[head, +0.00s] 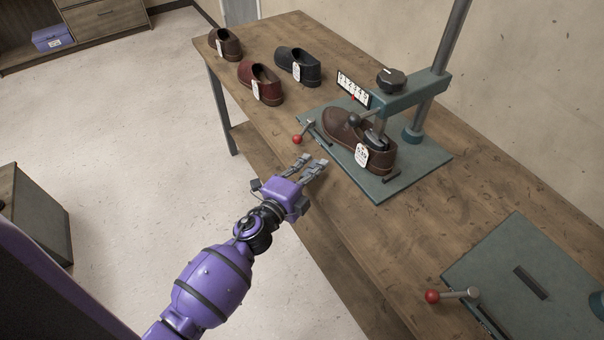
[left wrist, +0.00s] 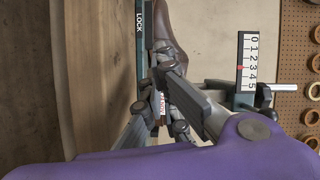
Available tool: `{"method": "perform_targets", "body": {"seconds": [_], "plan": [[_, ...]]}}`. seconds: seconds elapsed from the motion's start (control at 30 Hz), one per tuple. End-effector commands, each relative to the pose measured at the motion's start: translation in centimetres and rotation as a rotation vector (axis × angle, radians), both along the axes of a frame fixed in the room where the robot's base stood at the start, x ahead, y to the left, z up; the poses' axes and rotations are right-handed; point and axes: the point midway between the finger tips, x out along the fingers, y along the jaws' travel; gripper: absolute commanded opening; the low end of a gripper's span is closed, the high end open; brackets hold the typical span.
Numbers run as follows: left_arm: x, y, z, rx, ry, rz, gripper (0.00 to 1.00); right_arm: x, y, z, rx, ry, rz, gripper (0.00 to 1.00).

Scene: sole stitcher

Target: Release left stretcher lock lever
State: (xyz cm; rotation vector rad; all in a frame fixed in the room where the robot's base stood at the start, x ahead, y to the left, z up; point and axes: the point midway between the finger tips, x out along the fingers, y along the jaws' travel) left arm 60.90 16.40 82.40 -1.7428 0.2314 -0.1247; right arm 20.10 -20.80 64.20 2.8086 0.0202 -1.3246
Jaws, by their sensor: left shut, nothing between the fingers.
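The left stretcher lock lever (head: 304,131), a short grey rod with a red ball end (head: 297,139), is at the front left edge of the green stretcher base plate (head: 418,173). My left gripper (head: 312,162) is in front of the table edge, just right of the red ball and apart from it; it is shut and empty. In the left wrist view my left gripper fingers (left wrist: 155,95) cover part of the plate edge, which carries a LOCK label (left wrist: 139,22) and a second, partly hidden label. The lever cannot be made out there. My right gripper is not in view.
A brown shoe (head: 345,127) with a white tag sits on the stretcher under a post with a black knob (head: 390,80) and a number scale (head: 353,90). Several other shoes stand at the table's far left. A second green plate with a red-ended lever (head: 433,296) is at lower right.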

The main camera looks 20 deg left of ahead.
Motion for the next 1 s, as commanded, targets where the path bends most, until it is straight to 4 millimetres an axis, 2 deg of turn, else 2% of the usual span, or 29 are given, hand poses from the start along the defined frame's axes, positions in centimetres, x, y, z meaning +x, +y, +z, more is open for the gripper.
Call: {"method": "perform_targets", "body": {"seconds": [0.03,0.17,0.27,0.43,1.0], "plan": [[1.3,-0.3,0.1,-0.001,-0.002,-0.001,0.0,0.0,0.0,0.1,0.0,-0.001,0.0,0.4],[3.6,-0.6,-0.2,-0.001,0.001,0.002,0.0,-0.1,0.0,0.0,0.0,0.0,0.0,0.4],[4.0,1.2,-0.7,0.002,0.003,0.003,0.0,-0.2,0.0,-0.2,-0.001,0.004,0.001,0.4],[4.7,2.5,-0.9,-0.001,0.002,0.002,0.0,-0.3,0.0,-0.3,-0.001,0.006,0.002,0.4],[4.8,3.1,-1.0,0.001,0.002,-0.013,0.0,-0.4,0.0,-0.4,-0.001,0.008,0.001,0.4]]}}
